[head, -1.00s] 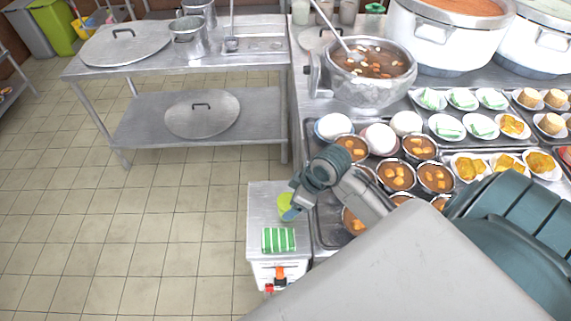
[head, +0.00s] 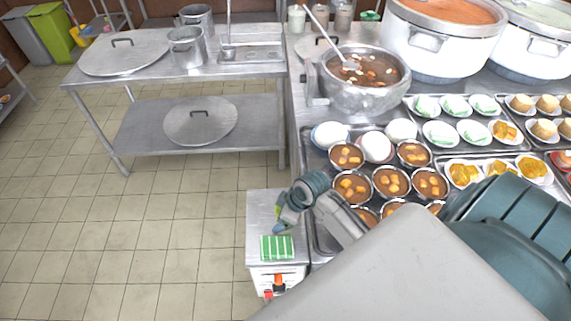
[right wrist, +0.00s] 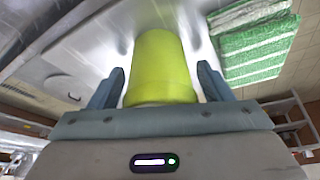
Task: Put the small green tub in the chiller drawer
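The small green tub, lime-coloured, shows in the right wrist view (right wrist: 161,68), standing between the two blue fingers of my right gripper (right wrist: 161,85). The fingers are apart, with no clear grip on the tub. In the head view my right gripper (head: 281,212) is over the small metal-topped cabinet (head: 260,208) and hides most of the tub. Below that top, a white front (head: 262,277) with an orange piece (head: 278,281) shows; I cannot tell whether it is the chiller drawer. My left gripper is not in view.
A green-striped cloth (head: 277,247) lies on the cabinet top, close to the gripper. To the right, a tray (head: 318,160) holds several bowls of brown soup and white lidded ones. A stockpot with a ladle (head: 362,88) stands behind. The tiled floor (head: 130,235) at left is clear.

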